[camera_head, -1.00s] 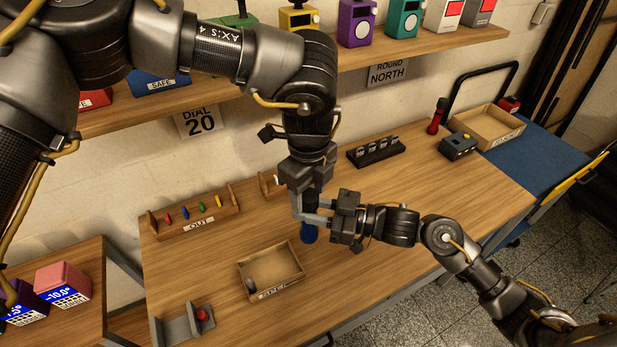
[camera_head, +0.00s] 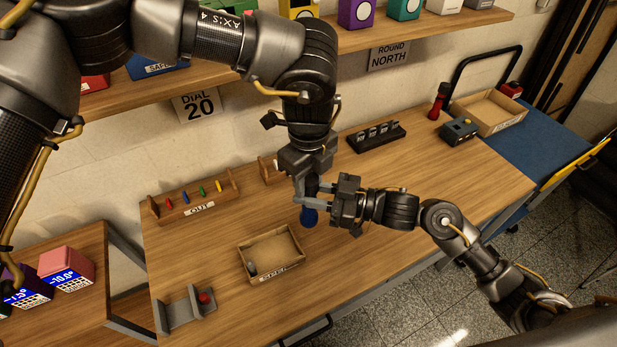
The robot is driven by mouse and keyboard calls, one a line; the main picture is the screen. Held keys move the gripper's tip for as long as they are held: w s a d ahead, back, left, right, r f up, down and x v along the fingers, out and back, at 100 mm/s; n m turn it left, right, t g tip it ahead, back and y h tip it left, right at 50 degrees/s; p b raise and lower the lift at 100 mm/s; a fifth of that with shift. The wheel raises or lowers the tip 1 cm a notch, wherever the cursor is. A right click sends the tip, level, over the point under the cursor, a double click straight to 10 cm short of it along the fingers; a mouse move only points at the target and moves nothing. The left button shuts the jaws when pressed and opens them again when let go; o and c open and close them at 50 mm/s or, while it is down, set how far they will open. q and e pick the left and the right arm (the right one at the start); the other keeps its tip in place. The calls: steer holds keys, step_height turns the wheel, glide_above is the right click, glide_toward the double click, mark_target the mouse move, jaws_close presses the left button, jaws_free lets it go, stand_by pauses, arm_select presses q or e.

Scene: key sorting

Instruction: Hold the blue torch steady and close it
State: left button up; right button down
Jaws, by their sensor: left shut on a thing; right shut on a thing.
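The blue torch (camera_head: 309,216) is upright over the middle of the table; only its blue lower part shows, below my grippers. I cannot tell whether its base touches the table. My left gripper (camera_head: 309,188) comes down from above and is shut on the torch's upper part, which is mostly hidden. My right gripper (camera_head: 311,200) reaches in from the right, just below the left one, and is shut on the torch from the side. The torch's top and any cap are hidden between the jaws.
A shallow wooden tray (camera_head: 298,262) with a small grey item stands in front. A peg rack marked OUT (camera_head: 165,216) is at left, a black rack (camera_head: 376,145) behind right, a red torch (camera_head: 438,103) farther right. A grey stand (camera_head: 178,318) is at front left.

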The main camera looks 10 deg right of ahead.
arm_select(q)
steer(key=m, duration=0.6)
steer(key=shift+m, duration=0.4)
steer(key=m, duration=0.4)
steer(key=shift+m, duration=0.4)
steer(key=m, duration=1.2)
steer(key=o, duration=1.1)
steer(key=shift+r, duration=2.25)
